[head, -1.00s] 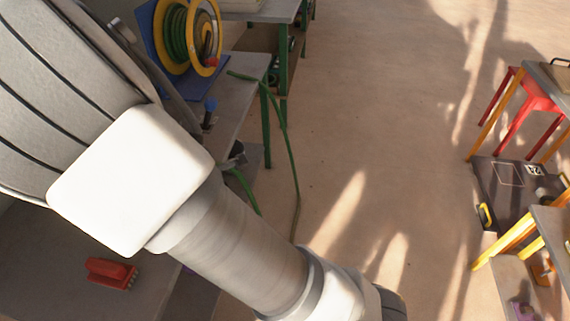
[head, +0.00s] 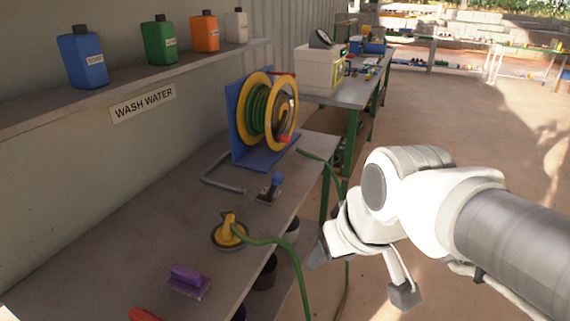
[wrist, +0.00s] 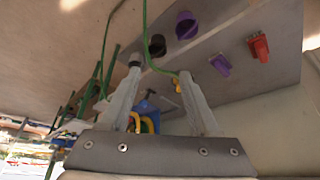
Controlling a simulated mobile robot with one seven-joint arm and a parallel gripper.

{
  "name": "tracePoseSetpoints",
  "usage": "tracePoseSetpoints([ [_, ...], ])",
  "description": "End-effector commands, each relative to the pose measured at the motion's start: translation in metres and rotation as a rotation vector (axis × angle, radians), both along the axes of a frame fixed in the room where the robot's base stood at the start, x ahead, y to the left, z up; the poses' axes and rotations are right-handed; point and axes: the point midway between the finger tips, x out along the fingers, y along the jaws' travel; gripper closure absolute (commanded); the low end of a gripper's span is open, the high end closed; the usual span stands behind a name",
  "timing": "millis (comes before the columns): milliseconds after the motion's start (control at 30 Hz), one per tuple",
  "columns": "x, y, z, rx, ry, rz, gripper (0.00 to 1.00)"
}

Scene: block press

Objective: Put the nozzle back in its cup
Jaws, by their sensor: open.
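The yellow nozzle (head: 229,226) stands roughly upright at the round, dark-rimmed cup (head: 216,241) on the grey bench, with the green hose (head: 268,241) running from it over the bench edge. Its lower end is within the rim; how deep it sits I cannot tell. My gripper (head: 360,276) is open and empty, out beyond the bench edge, right of the nozzle and apart from it. In the wrist view the gripper (wrist: 168,92) has its fingers wide apart, and a small yellow part of the nozzle (wrist: 176,84) shows beside the right finger, farther off.
The hose reel (head: 265,110) stands at the bench's back. A blue-topped tool (head: 270,188), a purple brush (head: 187,280) and a red brush (head: 143,314) lie on the bench. Bottles line the shelf (head: 40,112) above. Dark buckets (head: 267,272) sit below. The floor at right is open.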

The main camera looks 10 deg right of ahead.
Motion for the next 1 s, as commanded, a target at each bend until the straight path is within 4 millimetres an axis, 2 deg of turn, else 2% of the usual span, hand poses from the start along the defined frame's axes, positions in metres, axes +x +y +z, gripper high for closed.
tracePoseSetpoints([
  [100, -0.018, -0.008, 0.011, 0.002, -0.026, -0.095, 0.38],
  [233, -0.028, -0.011, 0.015, 0.001, -0.035, -0.147, 0.38],
  [600, -0.030, -0.011, 0.017, 0.003, -0.036, -0.157, 0.38],
  [900, -0.029, -0.011, 0.058, 0.002, -0.036, -0.157, 0.38],
  [1000, -0.029, -0.011, 0.061, 0.002, -0.036, -0.157, 0.38],
])
